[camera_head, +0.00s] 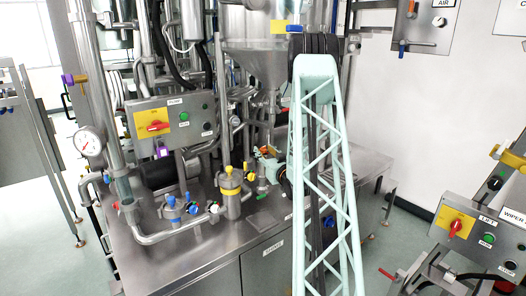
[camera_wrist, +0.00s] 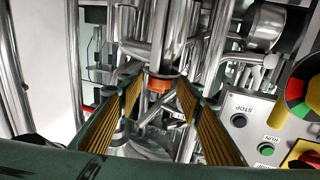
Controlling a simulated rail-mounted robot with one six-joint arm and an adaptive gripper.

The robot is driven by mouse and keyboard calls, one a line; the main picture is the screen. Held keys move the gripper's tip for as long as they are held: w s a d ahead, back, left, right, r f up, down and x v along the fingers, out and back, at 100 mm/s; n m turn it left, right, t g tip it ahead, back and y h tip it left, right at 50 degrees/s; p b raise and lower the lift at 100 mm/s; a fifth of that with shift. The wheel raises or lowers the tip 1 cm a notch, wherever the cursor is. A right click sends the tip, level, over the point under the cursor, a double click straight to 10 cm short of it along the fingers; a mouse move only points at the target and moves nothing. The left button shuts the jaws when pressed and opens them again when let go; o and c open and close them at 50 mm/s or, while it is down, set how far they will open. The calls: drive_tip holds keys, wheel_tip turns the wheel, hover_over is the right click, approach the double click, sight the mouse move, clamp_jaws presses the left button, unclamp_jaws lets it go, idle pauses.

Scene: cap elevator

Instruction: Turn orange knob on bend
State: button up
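The orange knob (camera_wrist: 158,83) shows in the wrist view at the lower end of a metal pipe fitting. It is in line with the gap between my fingers, with a little space visible on each side. My gripper (camera_wrist: 160,94) is open, its two ochre-padded fingers spread left and right of the knob. I cannot tell whether the fingertips reach as deep as the knob. In the head view my gripper (camera_head: 267,154) is small and partly hidden by my pale green arm, low among the pipes. I cannot make out the knob clearly there.
Steel pipes crowd the work area. A control box (camera_wrist: 255,125) with STOP and RUN buttons stands right in the wrist view. In the head view, a yellow-banded cylinder (camera_head: 230,194) and blue-knobbed valves (camera_head: 172,207) stand on the steel bench (camera_head: 195,262), left of my gripper.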

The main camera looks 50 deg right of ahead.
drive_tip(key=shift+w+d, duration=0.45)
drive_tip(key=shift+w, duration=0.15)
drive_tip(key=shift+c, duration=0.2)
drive_tip(key=c, duration=0.8)
drive_tip(key=shift+o, duration=0.2)
